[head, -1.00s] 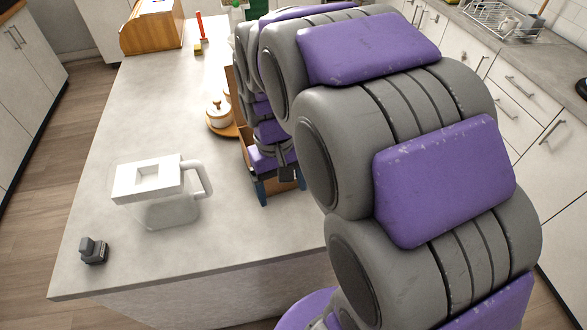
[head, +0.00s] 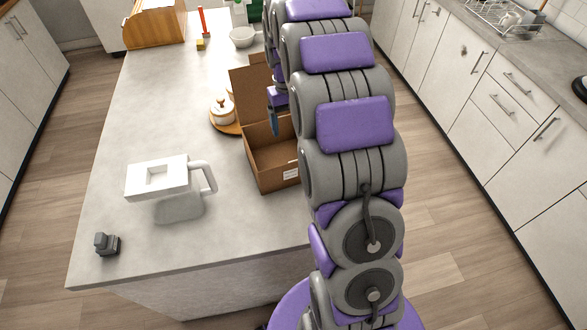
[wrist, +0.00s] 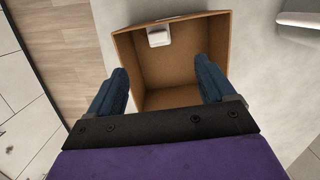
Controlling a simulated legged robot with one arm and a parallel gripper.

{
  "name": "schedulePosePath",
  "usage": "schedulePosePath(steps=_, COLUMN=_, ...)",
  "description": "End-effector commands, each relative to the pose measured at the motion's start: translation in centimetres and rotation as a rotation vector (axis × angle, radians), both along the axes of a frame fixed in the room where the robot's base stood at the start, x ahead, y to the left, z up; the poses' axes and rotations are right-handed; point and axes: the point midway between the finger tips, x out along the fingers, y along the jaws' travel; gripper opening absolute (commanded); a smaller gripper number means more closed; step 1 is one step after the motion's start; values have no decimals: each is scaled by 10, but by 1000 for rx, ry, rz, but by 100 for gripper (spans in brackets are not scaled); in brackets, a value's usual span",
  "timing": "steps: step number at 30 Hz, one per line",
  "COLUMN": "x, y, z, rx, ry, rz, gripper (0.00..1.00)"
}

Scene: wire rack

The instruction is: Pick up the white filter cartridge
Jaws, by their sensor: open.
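A small white block-like piece, which looks like the filter cartridge (wrist: 158,37), lies inside an open cardboard box (wrist: 172,72), against the wall at the top of the wrist view. The box (head: 272,172) also shows on the counter in the head view, with a flap standing up; the white piece cannot be seen there. My gripper (wrist: 161,68) is open and empty. Its two blue fingers are spread above the box opening, apart from the white piece. In the head view my gripper (head: 273,120) is partly hidden by my arm.
A white-lidded pitcher (head: 178,190) and a small dark grey object (head: 106,244) stand left of the box on the counter (head: 130,130). A lidded pot (head: 222,110) on a wooden board is close behind the box. A bowl (head: 242,38) is farther back.

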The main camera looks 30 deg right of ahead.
Motion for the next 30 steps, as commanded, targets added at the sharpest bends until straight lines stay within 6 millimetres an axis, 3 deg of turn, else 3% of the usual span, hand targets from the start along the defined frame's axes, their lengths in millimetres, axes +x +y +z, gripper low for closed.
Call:
schedulePosePath(steps=5, x=-1, y=-2, z=-17, rx=0, ry=1, rz=-1, gripper=83)
schedulePosePath(steps=18, x=-14, y=1, z=-101, rx=-1, ry=3, rz=0, gripper=83)
schedulePosePath(steps=30, x=-18, y=1, z=-130, rx=0, ry=2, rz=0, gripper=83)
